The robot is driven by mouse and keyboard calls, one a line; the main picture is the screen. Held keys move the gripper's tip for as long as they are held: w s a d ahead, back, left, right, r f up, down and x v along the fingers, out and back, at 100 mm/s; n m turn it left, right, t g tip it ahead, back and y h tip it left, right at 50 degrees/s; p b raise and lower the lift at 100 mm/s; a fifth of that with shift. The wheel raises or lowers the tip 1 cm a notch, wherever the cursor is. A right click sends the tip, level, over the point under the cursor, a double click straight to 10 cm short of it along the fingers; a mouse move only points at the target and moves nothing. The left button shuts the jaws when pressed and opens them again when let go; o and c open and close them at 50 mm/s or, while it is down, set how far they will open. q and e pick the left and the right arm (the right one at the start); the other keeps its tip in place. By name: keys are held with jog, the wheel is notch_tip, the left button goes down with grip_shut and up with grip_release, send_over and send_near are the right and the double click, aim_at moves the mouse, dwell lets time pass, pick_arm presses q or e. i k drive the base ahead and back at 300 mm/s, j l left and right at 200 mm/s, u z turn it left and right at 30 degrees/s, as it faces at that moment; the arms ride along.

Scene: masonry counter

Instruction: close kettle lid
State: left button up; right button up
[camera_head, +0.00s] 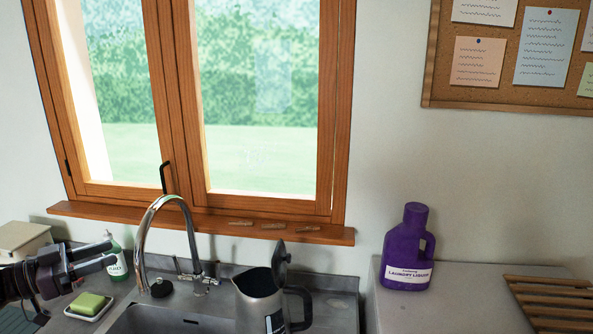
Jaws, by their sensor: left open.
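A steel kettle (259,303) with a black handle (299,308) stands at the right part of the sink, its lower part cut off by the picture's bottom edge. Its dark lid (281,262) stands up, open, at the handle side of the rim. My left gripper (108,254) is at the far left, with its fingers apart and nothing between them. It is well to the left of the kettle, beyond the faucet. My right gripper is not in view.
A chrome faucet (150,222) arches between my left gripper and the kettle. A green sponge on a dish (87,304) and a soap bottle (117,264) are near the gripper. A purple laundry bottle (407,250) stands to the right, by a wooden rack (552,300).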

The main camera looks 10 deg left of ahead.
aim_at(280, 259)
jog(key=k, duration=1)
